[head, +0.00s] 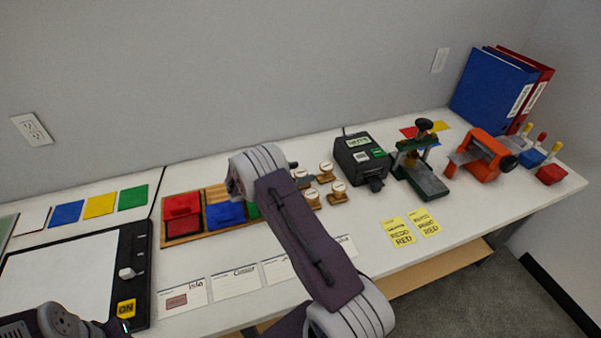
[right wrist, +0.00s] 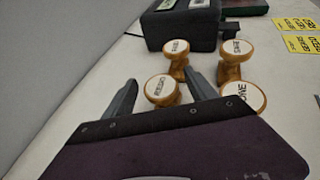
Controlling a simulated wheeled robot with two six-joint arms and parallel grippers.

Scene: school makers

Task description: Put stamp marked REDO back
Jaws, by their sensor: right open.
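Several wooden-handled stamps with round white labelled tops stand in a cluster left of the black machine. In the right wrist view they are a near-left stamp (right wrist: 162,91), a near-right stamp (right wrist: 246,95), a far-left stamp (right wrist: 176,48) and a far-right stamp (right wrist: 236,47). The near-right label seems to end in "ONE"; I cannot tell which stamp reads REDO. My right gripper (right wrist: 161,77) is open, its fingers pointing at the near-left stamp, which appears between the fingertips. I cannot tell whether they touch it. In the head view my right arm hides most of this gripper.
A wooden tray (head: 177,241) holds red, blue and green pads, partly behind my arm. Name cards (head: 236,281) line the front edge. The black machine (head: 361,159), a green press (head: 424,177) and yellow notes (head: 400,233) are to the right. White table is clear around the notes.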

